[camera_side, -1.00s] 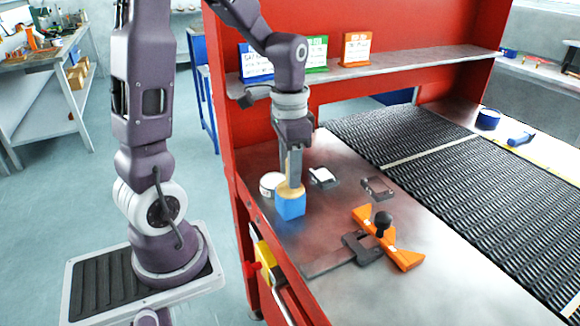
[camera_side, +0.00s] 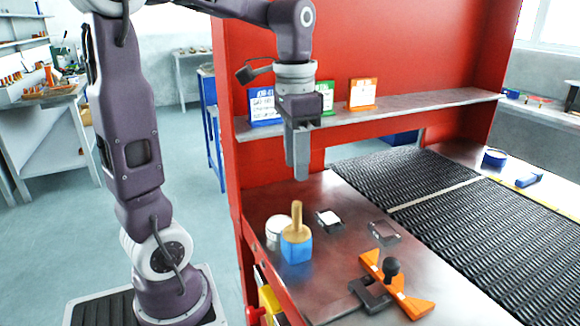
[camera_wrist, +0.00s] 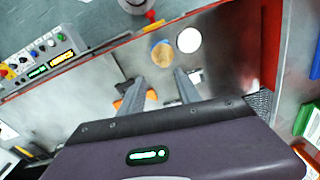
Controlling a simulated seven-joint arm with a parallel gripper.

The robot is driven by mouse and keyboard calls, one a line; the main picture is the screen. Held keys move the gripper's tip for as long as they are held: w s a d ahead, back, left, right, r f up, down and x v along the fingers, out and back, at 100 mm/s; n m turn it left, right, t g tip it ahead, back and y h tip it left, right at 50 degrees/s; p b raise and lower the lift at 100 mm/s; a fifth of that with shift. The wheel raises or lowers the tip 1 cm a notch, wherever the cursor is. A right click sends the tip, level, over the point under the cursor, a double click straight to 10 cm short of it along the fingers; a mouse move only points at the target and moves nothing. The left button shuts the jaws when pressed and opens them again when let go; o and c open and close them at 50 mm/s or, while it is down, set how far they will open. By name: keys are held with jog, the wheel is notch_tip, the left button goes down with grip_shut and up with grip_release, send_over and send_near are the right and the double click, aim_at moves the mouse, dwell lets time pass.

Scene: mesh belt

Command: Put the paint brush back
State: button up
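The paint brush (camera_side: 297,217) stands upright in the side view, its wooden handle pointing up from a blue block-shaped holder (camera_side: 296,250). Its lower end is hidden in the holder. In the wrist view the brush (camera_wrist: 162,53) shows as a tan round shape beyond my fingertips. My gripper (camera_side: 297,170) hangs above the brush, clear of the top of the handle. In the wrist view the two fingers of my gripper (camera_wrist: 158,82) are apart, with nothing between them.
A white round tin (camera_side: 276,231) stands close beside the holder. A clamp with a black knob (camera_side: 390,267) and an orange bracket (camera_side: 412,304) lie towards the front right. Small metal parts (camera_side: 329,220) lie behind. A shelf (camera_side: 400,109) with cards and a mesh belt (camera_side: 440,200) are farther back.

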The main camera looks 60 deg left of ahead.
jog(key=s+d+f+n+t, duration=0.1)
jog(key=s+d+t, duration=0.4)
jog(key=s+d, duration=0.5)
jog(key=shift+s+d+f+n, duration=0.15)
jog(key=shift+s+f+n, duration=0.15)
jog(key=shift+s+f, duration=0.3)
